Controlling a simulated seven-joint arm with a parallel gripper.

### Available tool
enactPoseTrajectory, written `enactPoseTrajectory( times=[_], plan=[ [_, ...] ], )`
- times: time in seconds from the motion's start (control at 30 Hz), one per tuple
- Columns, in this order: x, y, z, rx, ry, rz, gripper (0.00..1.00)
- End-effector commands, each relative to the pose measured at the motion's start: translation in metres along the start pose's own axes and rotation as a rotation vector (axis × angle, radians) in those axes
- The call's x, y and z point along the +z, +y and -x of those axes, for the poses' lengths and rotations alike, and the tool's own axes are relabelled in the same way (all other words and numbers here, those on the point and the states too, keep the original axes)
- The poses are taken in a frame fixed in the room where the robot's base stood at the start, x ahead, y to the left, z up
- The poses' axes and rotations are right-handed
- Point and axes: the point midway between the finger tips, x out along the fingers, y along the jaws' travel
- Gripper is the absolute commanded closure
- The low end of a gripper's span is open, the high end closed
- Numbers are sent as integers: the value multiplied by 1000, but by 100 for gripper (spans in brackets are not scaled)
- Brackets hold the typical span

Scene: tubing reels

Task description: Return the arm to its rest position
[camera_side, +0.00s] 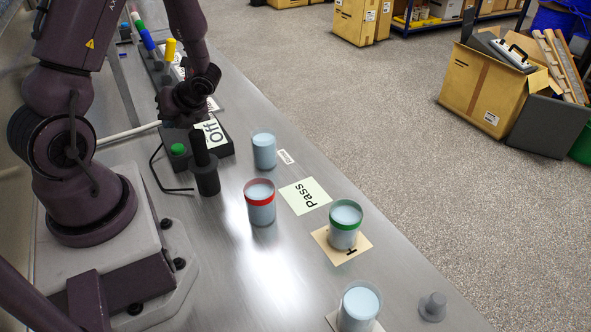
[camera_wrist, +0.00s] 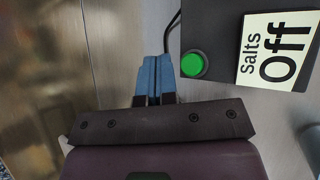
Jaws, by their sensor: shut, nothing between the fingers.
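My gripper (camera_wrist: 152,64) shows in the wrist view with its blue fingers pressed together and nothing between them. The fingertips are left of a green button (camera_wrist: 193,65) on a black box with an "Off Salts" label (camera_wrist: 277,50). In the side view my wrist is bent down over the bench near this black box (camera_side: 222,150); I cannot make out the fingers there.
Cups with red (camera_side: 261,204) and green (camera_side: 345,226) bands, a plain cup (camera_side: 264,151) and another cup (camera_side: 359,307) stand on the bench. A black upright cylinder (camera_side: 206,176) stands by the box. A "Pass" card (camera_side: 306,196) lies flat. Markers stand behind.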

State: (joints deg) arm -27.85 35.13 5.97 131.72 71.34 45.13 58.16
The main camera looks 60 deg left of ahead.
Motion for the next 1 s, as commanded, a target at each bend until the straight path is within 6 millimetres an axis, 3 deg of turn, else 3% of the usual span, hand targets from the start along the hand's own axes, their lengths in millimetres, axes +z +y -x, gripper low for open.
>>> enactPoseTrajectory(
  times=[0.13, 0.27, 0.6, 0.8, 1.0],
  plan=[
    [-15, 16, 8, 69, 81, 321, 100],
    [-19, 23, 42, 76, 157, 668, 100],
    [-42, 41, 176, -5, 565, 1455, 100],
    [-61, 67, 253, -58, 921, 1652, 100],
    [-73, 98, 304, -170, 1188, 1618, 100]
  ],
)
